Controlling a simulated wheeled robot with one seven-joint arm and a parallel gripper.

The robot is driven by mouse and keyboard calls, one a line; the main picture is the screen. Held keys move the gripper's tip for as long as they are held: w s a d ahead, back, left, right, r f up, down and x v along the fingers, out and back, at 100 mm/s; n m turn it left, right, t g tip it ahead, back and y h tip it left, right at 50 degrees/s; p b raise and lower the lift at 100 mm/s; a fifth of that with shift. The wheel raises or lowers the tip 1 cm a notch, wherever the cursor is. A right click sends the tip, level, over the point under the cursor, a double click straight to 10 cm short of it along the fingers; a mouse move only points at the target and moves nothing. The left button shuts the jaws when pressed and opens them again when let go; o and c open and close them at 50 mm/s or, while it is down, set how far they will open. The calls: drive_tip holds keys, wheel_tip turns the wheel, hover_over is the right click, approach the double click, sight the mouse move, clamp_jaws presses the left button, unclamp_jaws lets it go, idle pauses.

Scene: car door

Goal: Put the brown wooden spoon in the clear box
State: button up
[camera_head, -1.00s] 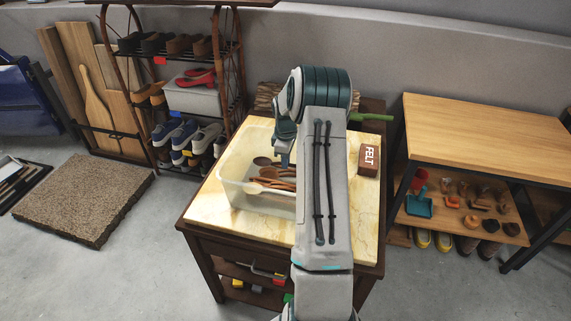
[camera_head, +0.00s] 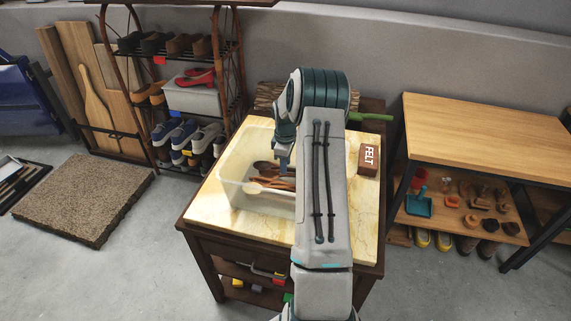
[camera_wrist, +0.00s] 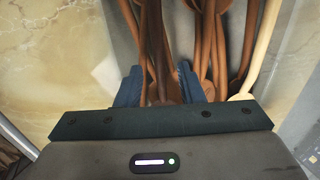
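The clear box (camera_head: 229,197) stands on the pale marble-like top, left of my arm. Several brown wooden spoons lie in it, with one bowl (camera_head: 262,167) showing at the back and a pale spoon (camera_head: 252,188) in front. My gripper (camera_head: 283,168) points down into the box. In the wrist view its two blue fingers (camera_wrist: 160,88) are spread apart, with brown handles (camera_wrist: 158,50) lying under and between them. No firm grip on any handle shows. The pale spoon's handle (camera_wrist: 264,50) is to the right. My arm hides the box's right part.
A brown FELT block (camera_head: 369,160) sits on the top to the right of my arm. A green-handled item (camera_head: 372,117) lies at the back. A shoe rack (camera_head: 165,90) stands behind left, and a wooden table (camera_head: 490,130) stands at right.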

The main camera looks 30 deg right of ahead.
wheel_tip(320, 180, up, 11)
drive_tip(key=s+a+r+m, duration=0.2)
drive_tip(key=s+a+r, duration=0.2)
drive_tip(key=a+r, duration=0.5)
drive_tip(key=s+a+r+m+t, duration=0.1)
drive_tip(key=s+a+r+m, duration=0.15)
drive_tip(key=s+a, duration=0.5)
drive_tip(key=s+a+m+t, duration=0.1)
drive_tip(key=s+a+m, duration=0.1)
drive_tip(key=s+a, duration=0.4)
drive_tip(key=s+a+m, duration=0.2)
drive_tip(key=s+a, duration=0.4)
drive_tip(key=s, duration=0.5)
drive_tip(key=shift+t+b, duration=0.3)
drive_tip(key=shift+t, duration=0.1)
drive_tip(key=shift+s, duration=0.1)
